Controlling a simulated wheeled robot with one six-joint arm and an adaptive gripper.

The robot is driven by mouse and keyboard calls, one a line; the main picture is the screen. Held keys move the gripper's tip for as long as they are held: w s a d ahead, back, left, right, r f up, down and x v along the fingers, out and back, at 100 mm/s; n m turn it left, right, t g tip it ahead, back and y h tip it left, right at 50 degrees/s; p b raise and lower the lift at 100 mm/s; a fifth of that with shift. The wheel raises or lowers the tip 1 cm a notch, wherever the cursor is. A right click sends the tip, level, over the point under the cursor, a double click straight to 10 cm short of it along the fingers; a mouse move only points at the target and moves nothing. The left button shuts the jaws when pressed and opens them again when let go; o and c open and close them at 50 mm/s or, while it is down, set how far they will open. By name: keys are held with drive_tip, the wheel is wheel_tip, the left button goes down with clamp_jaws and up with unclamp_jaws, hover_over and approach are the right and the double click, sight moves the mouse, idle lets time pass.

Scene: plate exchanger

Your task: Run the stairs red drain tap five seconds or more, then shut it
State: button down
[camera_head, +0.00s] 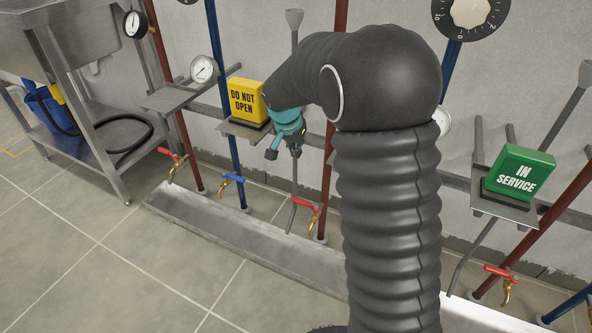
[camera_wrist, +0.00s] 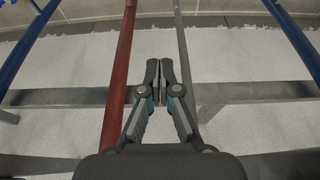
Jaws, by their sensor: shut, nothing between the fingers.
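Red-handled drain taps with brass spouts show in the head view: one at the left (camera_head: 171,155), one in the middle (camera_head: 306,204) and one at the lower right (camera_head: 501,273). I cannot tell which is the stairs one. Each red handle looks slanted; I see no clear water stream. In the wrist view my gripper (camera_wrist: 159,72) is shut and empty, between a red pipe (camera_wrist: 118,85) and a grey pipe (camera_wrist: 184,60). No tap is clear there.
A yellow "DO NOT OPEN" sign (camera_head: 248,100) is beside my gripper. A green "IN SERVICE" sign (camera_head: 519,172) stands at the right. A blue-handled tap (camera_head: 232,178) sits between red ones. A trough (camera_head: 225,236) runs below. A steel sink (camera_head: 72,36) stands left. Tiled floor is clear.

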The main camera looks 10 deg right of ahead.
sight(305, 204)
drive_tip(key=s+a+b+x, duration=0.1)
drive_tip(key=x, duration=0.8)
drive_tip(key=s+a+f+b+x, duration=0.1)
drive_tip(key=s+x, duration=0.1)
drive_tip(key=x, duration=0.7)
drive_tip(key=shift+f, duration=0.2)
